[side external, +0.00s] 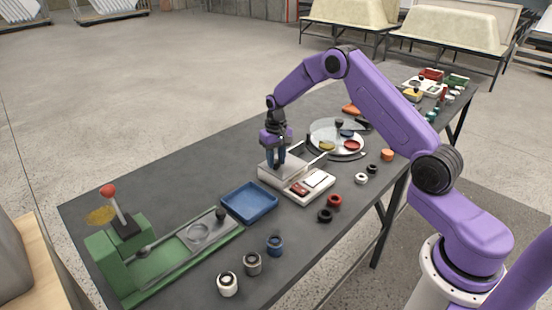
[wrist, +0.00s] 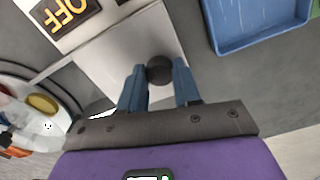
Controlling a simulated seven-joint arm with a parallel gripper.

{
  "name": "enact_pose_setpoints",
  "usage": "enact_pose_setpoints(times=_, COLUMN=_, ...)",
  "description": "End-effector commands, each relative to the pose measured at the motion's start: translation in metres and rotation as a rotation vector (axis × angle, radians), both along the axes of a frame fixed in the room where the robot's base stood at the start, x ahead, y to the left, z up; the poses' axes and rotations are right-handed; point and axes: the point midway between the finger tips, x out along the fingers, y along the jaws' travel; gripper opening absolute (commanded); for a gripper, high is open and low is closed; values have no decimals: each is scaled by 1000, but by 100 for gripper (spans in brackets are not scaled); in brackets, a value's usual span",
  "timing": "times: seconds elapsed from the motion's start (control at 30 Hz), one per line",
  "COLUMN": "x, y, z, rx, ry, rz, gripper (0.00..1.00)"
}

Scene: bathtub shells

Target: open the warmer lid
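The warmer (side external: 312,185) is a low pale box on the dark table, with a flat grey metal lid (wrist: 111,62) on its left part. The lid carries a round black knob (wrist: 160,70). The lid looks flat and down; its hinge is hard to make out. My gripper (side external: 275,163) points down over the lid. In the wrist view its two blue fingers (wrist: 159,84) stand on either side of the knob, apparently against it. The fingers hide the knob in the side view. A dark panel reading OFF (wrist: 65,15) sits beside the lid.
A blue tray (side external: 249,202) lies to the left. A round plate with a clear cover (side external: 337,133) stands behind to the right. A green press (side external: 150,260) is at the left end. Small dark, red and white rings (side external: 334,201) lie along the front.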

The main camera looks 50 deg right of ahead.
Motion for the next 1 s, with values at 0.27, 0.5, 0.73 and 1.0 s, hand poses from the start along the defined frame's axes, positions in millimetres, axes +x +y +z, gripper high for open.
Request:
enact_pose_setpoints(times=0.27, x=0, y=-30, z=0, rx=0, ry=1, rz=-6, gripper=0)
enact_pose_setpoints(times=0.5, x=1, y=-84, z=0, rx=0, ry=-1, rz=-5, gripper=0)
enact_pose_setpoints(times=0.73, x=0, y=-97, z=1, rx=0, ry=-1, rz=-1, gripper=0)
enact_pose_setpoints(times=1.0, x=0, y=-97, z=1, rx=-1, ry=-2, rz=-1, gripper=55)
